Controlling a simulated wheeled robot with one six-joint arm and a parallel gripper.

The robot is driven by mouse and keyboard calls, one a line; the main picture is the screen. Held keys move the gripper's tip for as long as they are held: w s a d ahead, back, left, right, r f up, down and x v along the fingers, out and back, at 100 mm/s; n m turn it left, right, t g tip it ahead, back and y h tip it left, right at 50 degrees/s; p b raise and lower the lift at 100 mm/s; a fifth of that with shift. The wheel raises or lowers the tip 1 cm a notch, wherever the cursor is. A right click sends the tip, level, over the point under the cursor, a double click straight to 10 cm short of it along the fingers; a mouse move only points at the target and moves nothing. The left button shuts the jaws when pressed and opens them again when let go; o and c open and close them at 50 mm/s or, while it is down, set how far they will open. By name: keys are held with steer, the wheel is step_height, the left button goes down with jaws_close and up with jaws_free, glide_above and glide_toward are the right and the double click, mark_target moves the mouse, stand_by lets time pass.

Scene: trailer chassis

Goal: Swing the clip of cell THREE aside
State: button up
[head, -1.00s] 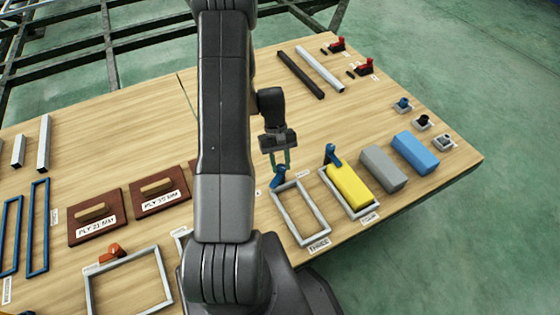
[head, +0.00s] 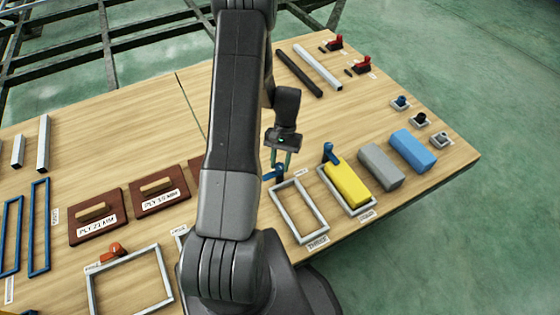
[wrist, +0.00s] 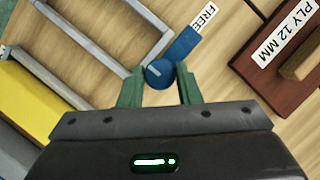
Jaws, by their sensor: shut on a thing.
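The clip of cell THREE is a blue knob (wrist: 159,73) with a flat blue bar (wrist: 180,43), at the corner of a grey rectangular frame. It also shows in the head view (head: 269,176), partly hidden by my fingers. My gripper (head: 281,162) is shut on the knob, one green finger on each side (wrist: 160,82). The bar points away from the frame, outside it, with its end at a label reading FREE (wrist: 204,18). The cell THREE frame (head: 312,236) is empty, with bare wood inside it.
To the right, cell FOUR's frame (head: 364,212) holds a yellow block (head: 349,184) under a blue clip (head: 329,152). A grey block (head: 380,167) and a blue block (head: 412,150) lie beyond. Brown plywood boards (head: 158,190) lie to the left.

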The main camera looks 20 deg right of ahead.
stand_by(0.4)
steer(key=o, duration=1)
steer(key=shift+c, duration=0.2)
steer(key=p+v, duration=0.2)
steer(key=v, duration=1.2)
steer(key=shift+f, duration=0.1)
steer(key=b+x, duration=0.2)
steer(key=x, duration=1.1)
steer(key=shift+s+a+f, duration=0.15)
steer(key=shift+f, duration=0.2)
steer(key=shift+r, duration=0.1)
